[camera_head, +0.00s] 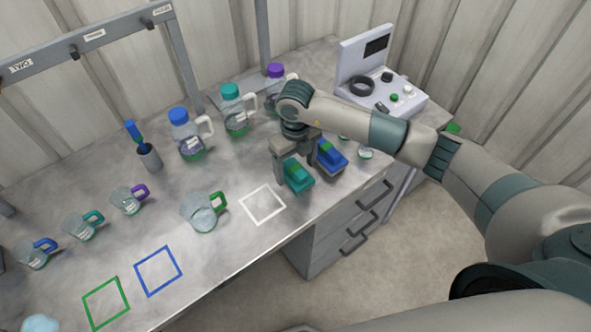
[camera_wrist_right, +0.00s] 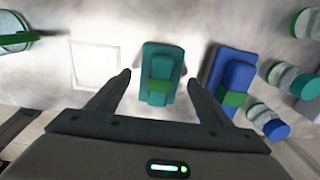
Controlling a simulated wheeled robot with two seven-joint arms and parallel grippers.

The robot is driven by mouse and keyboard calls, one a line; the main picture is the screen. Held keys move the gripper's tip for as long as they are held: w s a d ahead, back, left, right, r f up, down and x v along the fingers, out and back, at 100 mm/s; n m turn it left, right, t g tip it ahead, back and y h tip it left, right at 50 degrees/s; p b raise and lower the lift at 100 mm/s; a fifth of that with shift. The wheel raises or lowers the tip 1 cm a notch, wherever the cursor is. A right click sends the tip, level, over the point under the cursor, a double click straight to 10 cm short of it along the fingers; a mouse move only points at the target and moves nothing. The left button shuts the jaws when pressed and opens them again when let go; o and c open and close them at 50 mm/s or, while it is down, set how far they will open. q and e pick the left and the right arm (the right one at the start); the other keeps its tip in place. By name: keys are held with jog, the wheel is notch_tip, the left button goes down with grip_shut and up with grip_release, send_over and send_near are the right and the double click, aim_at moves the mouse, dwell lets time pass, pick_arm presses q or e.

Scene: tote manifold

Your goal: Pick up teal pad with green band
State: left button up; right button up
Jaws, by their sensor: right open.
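The teal pad with a green band (camera_head: 298,176) lies on the grey table near its front edge. In the right wrist view the teal pad (camera_wrist_right: 161,75) sits between and just beyond the fingertips. My right gripper (camera_head: 294,177) is open and above the pad, its fingers on either side; it also shows in the right wrist view (camera_wrist_right: 158,80), with nothing held. My left gripper is not in view.
A blue pad with a green band (camera_head: 331,157) lies close beside the teal pad, near one finger. A white square outline (camera_head: 262,205) is on the other side. A glass jug with a green handle (camera_head: 204,213) stands left of it. Capped bottles (camera_head: 188,140) stand behind.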

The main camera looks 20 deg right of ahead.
jog(key=shift+f, duration=0.55)
jog(key=c, duration=1.1)
jog(key=shift+r, duration=0.15)
jog(key=shift+c, duration=0.2)
